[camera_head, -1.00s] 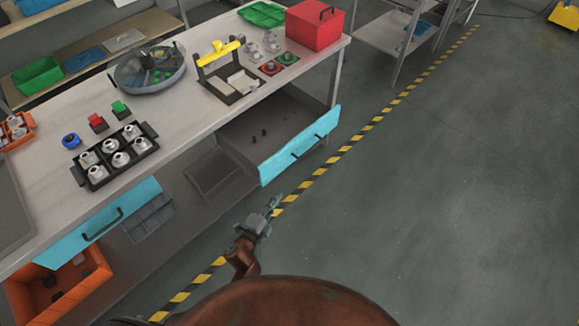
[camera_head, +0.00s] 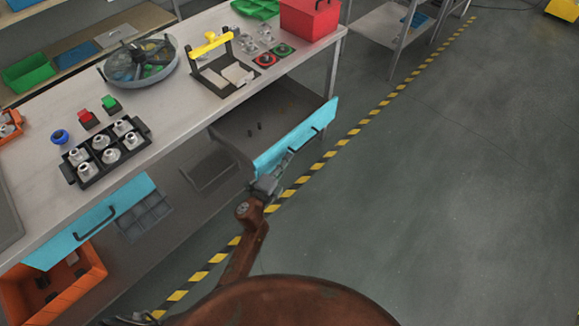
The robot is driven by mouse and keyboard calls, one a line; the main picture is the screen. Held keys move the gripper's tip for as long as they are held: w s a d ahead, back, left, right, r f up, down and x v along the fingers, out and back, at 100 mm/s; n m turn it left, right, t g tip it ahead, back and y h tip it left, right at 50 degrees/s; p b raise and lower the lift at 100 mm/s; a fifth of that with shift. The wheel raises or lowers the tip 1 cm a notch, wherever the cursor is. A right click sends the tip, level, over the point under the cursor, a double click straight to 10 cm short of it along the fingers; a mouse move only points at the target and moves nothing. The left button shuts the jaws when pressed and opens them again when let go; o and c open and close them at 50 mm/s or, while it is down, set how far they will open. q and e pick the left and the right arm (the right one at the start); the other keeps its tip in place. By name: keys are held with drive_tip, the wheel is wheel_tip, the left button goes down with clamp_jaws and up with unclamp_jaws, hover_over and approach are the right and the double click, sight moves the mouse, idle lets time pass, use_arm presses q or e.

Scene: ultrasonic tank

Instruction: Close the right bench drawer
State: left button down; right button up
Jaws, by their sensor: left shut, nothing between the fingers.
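The right bench drawer (camera_head: 297,139) has a turquoise front with a dark handle (camera_head: 318,131) and stands pulled out from the bench. Its grey inside shows, with a few small dark pieces in it. The left bench drawer (camera_head: 85,222) has a similar turquoise front with a dark handle.
The bench top (camera_head: 190,118) holds a black tray of metal parts (camera_head: 104,152), a round basin (camera_head: 138,62), a yellow-handled carrier (camera_head: 222,65) and a red box (camera_head: 309,18). An orange bin (camera_head: 62,284) is below at left.

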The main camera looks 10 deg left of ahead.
sight(239, 127)
use_arm(q)
drive_tip(key=shift+w+a, duration=0.35)
drive_tip(key=shift+a, duration=0.05)
drive_tip(key=shift+a, duration=0.1)
